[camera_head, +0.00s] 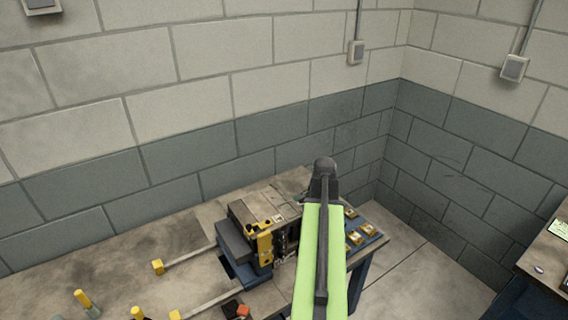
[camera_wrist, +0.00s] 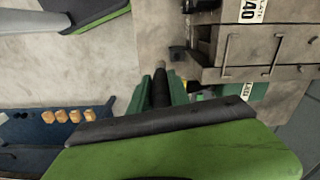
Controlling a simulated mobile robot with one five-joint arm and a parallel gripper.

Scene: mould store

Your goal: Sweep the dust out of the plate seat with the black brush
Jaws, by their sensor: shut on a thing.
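My gripper (camera_wrist: 161,92) shows in the wrist view as two green fingers shut on a dark, rod-like piece, the black brush (camera_wrist: 160,88). The brush points away from the camera, and its bristles cannot be made out. In the head view my arm hides the gripper and brush. The mould block (camera_head: 262,212) stands on the bench, left of my arm. In the wrist view the block (camera_wrist: 265,45) lies right of the gripper, with a small gap between it and the brush. I cannot make out the plate seat or any dust.
A blue tray with several yellow-topped pieces (camera_head: 354,237) lies right of my arm; in the wrist view these pieces (camera_wrist: 68,116) are at left. Yellow-ended rods (camera_head: 190,258) and a black-and-orange item (camera_head: 238,310) are on the bench (camera_head: 120,265). Walls stand behind and right.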

